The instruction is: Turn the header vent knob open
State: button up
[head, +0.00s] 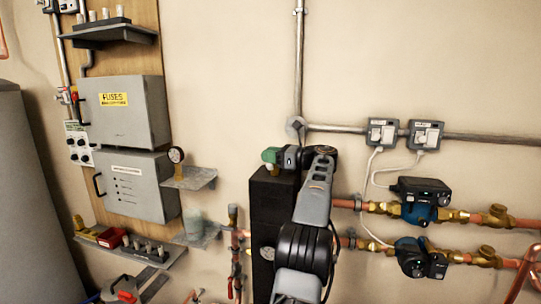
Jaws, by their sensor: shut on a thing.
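A green knob (269,155) sits just above the top left of the tall black header block (268,199), with a bit of brass showing under it. I take it to be the header vent knob. My gripper (280,156) reaches over the block from the right and is shut on the knob. My wrist and arm hide the knob's right side and much of the block's right side. I cannot tell how far the knob is turned.
Copper pipes with two blue-and-black pumps (418,208) run to the right of the block. A vertical conduit (299,65) rises behind.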

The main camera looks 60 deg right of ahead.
jog(key=o, duration=0.9)
jog(key=v, duration=1.3)
jog(key=shift+s+d, duration=0.1)
jog(key=shift+s, duration=0.2)
